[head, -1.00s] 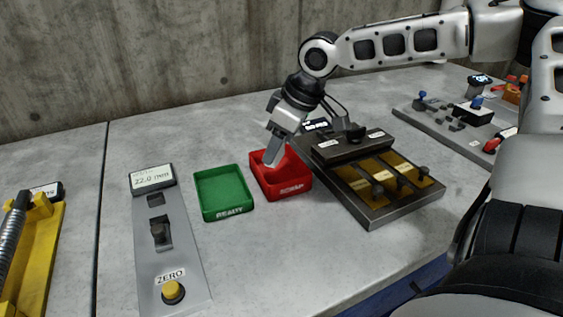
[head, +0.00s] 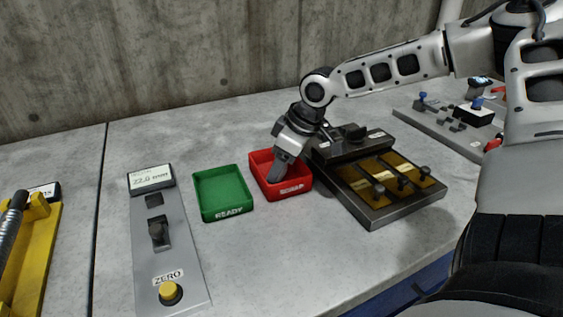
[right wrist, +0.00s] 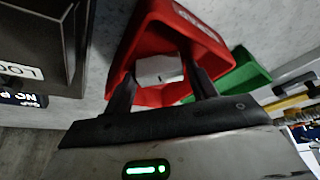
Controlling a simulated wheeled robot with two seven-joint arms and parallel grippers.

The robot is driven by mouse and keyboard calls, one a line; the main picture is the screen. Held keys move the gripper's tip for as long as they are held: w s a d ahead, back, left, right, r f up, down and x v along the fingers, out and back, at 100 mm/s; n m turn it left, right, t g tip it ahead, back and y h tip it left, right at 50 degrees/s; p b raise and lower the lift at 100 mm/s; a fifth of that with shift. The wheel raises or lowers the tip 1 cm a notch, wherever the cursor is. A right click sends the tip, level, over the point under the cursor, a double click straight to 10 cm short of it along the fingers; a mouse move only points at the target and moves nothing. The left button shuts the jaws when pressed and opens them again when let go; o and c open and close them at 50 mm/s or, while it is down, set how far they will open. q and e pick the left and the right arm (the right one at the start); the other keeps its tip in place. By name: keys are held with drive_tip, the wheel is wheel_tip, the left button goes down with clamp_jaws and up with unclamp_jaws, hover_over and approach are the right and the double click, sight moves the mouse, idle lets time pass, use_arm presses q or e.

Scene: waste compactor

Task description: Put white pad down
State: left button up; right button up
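The white pad (right wrist: 160,69) shows in the right wrist view between the fingertips of my right gripper (right wrist: 160,80), filling the gap between them. It is over or inside the red SCRAP tray (right wrist: 160,20); whether it touches the floor cannot be told. In the head view my right gripper (head: 276,177) points down into the red SCRAP tray (head: 296,191), and the pad is hidden there. My left gripper is not in view.
The green READY tray (head: 222,212) stands left of the red tray and looks empty. A dark fixture with brass plates (head: 374,213) stands close on the right. A grey gauge panel (head: 180,255) lies further left. Bare table lies in front.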

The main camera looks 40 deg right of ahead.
drive_tip(key=shift+s+r, duration=0.1)
drive_tip(key=shift+r, duration=0.45)
drive_tip(key=p+v, duration=0.3)
drive_tip(key=v, duration=0.8)
drive_tip(key=shift+r, duration=0.1)
